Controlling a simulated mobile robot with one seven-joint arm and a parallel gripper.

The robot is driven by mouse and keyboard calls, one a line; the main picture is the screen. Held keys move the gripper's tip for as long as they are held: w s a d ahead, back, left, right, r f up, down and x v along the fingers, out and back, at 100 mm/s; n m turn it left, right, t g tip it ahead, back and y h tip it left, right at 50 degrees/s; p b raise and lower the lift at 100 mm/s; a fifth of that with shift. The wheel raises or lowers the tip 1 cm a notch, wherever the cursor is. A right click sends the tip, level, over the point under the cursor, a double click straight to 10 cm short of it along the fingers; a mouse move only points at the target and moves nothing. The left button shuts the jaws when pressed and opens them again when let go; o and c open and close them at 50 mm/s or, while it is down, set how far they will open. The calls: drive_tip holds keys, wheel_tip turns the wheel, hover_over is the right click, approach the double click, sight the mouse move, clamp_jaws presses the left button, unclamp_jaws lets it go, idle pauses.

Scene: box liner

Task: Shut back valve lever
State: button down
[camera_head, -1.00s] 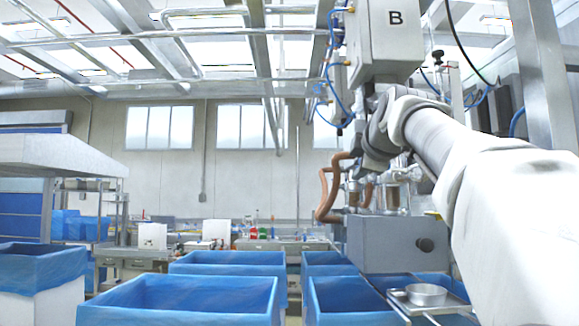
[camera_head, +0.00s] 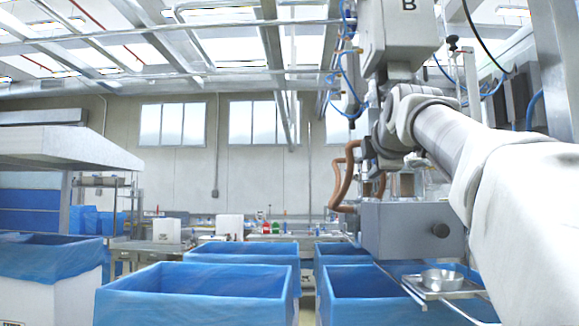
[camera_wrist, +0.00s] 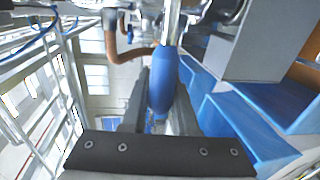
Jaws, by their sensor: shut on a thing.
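In the wrist view a blue valve lever (camera_wrist: 163,85) stands lengthwise between the two fingers of my gripper (camera_wrist: 160,115), which is shut on it. The lever's upper end meets shiny metal pipework at the top of that view. I cannot tell from the grip alone whether this is the back lever. In the head view my arm reaches in from the right to the filling machine (camera_head: 400,40), below its grey box marked B. My fingers and the lever are hidden there behind my wrist.
Brown hoses (camera_head: 345,175) hang left of my wrist. A grey box (camera_head: 405,230) sits below it. A metal tray with a round pan (camera_head: 441,280) stands low at right. Blue-lined crates (camera_head: 195,295) fill the floor in front, with narrow gaps between them. A metal post (camera_head: 560,75) rises at right.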

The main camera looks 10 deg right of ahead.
drive_tip(key=c, duration=0.7)
unclamp_jaws()
drive_tip(key=shift+f, duration=0.2)
drive_tip(key=shift+r, duration=0.1)
drive_tip(key=p+v, duration=0.1)
drive_tip(key=v, duration=1.6)
drive_tip(key=shift+s, duration=0.2)
drive_tip(key=s+a+f+m+g+y, duration=0.1)
drive_tip(key=s+a+f+m+g, duration=0.3)
drive_tip(key=f, duration=1.1)
drive_tip(key=s+a+f+m+g+y, duration=0.2)
drive_tip(key=s+a+f+m, duration=0.3)
drive_tip(key=f, duration=1.1)
drive_tip(key=s+a+f+m+g+y, duration=0.1)
drive_tip(key=a+f+m+g, duration=0.35)
drive_tip(key=f, duration=1.05)
drive_tip(key=shift+m+t, duration=0.45)
drive_tip(key=shift+m, duration=0.5)
drive_tip(key=r+p, duration=0.5)
drive_tip(key=d+r+p, duration=0.1)
drive_tip(key=r+p, duration=0.4)
drive_tip(key=p, duration=0.1)
drive_tip(key=s+r+p, duration=0.1)
drive_tip(key=r+p, duration=0.5)
drive_tip(key=shift+d, duration=0.2)
